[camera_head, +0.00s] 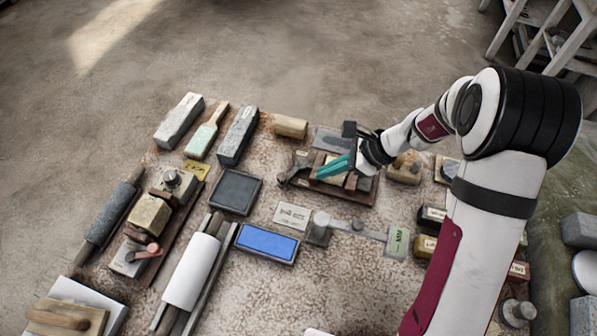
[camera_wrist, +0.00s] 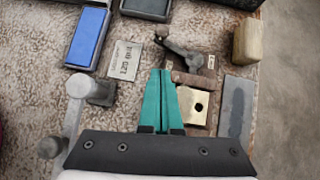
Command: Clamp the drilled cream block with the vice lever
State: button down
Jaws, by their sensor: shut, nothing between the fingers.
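The drilled cream block (camera_wrist: 193,104) sits in a brown vice, with a dark hole in its top face, in the wrist view. The dark metal vice lever (camera_wrist: 184,52) lies beyond the block, its knob end pointing up-left; it also shows in the head view (camera_head: 292,172). My gripper (camera_wrist: 159,73) has teal fingers closed together with nothing between them. They are just left of the block in the wrist view, apart from the lever. In the head view my gripper (camera_head: 321,174) reaches from the right over the vice and hides most of the block.
A wooden block (camera_head: 290,126) and a grey plate (camera_head: 331,139) lie behind the vice. A blue pad (camera_head: 267,243), a label card (camera_head: 292,216) and a grey lever-armed tool (camera_head: 320,228) lie in front. Several stones and rollers crowd the left side.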

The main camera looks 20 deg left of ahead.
aim_at(293, 170)
jog(key=x, duration=0.3)
jog(key=shift+s+a+f, duration=0.15)
jog(key=shift+a+f, duration=0.05)
jog(key=shift+f, duration=0.1)
jog(key=a, duration=0.2)
jog(key=shift+s+a+f, duration=0.1)
jog(key=shift+a+f, duration=0.15)
jog(key=shift+a, duration=0.1)
jog(key=shift+s+a+f, duration=0.1)
jog(key=shift+a, duration=0.55)
